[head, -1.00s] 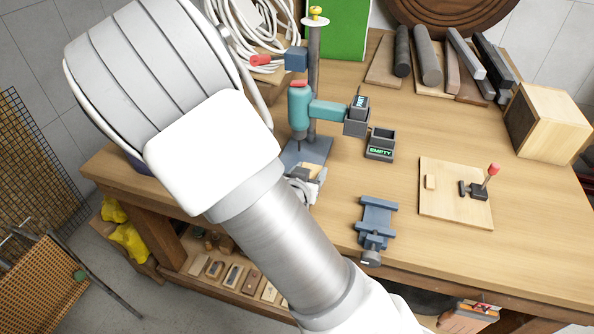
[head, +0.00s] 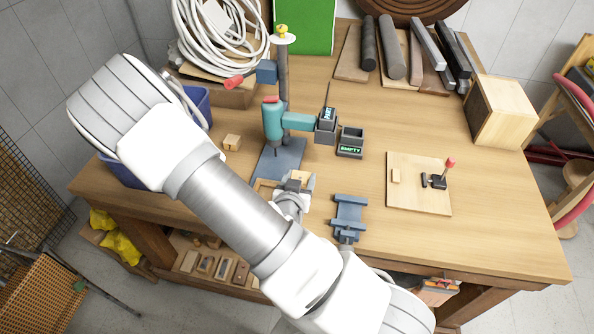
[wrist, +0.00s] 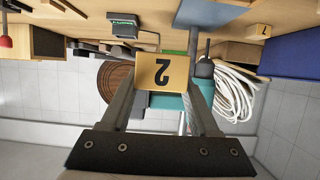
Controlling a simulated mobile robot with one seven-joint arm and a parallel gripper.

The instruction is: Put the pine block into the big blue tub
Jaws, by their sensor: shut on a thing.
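My gripper (wrist: 164,90) is shut on a pale wooden block marked 2 (wrist: 162,71), with a finger on each side in the wrist view. The block looks like pine. In the head view my gripper (head: 297,181) is in front of the drill press, and my own wrist partly hides what it holds. The big blue tub (head: 196,99) is at the table's left end, largely hidden behind my arm. Its blue side also shows at the right of the wrist view (wrist: 291,52). Another small wooden block (head: 232,142) lies on the table right of the tub.
A blue vise (head: 348,217) is right of my gripper. A coiled white hose (head: 213,35) lies behind the tub. The table's right front is clear.

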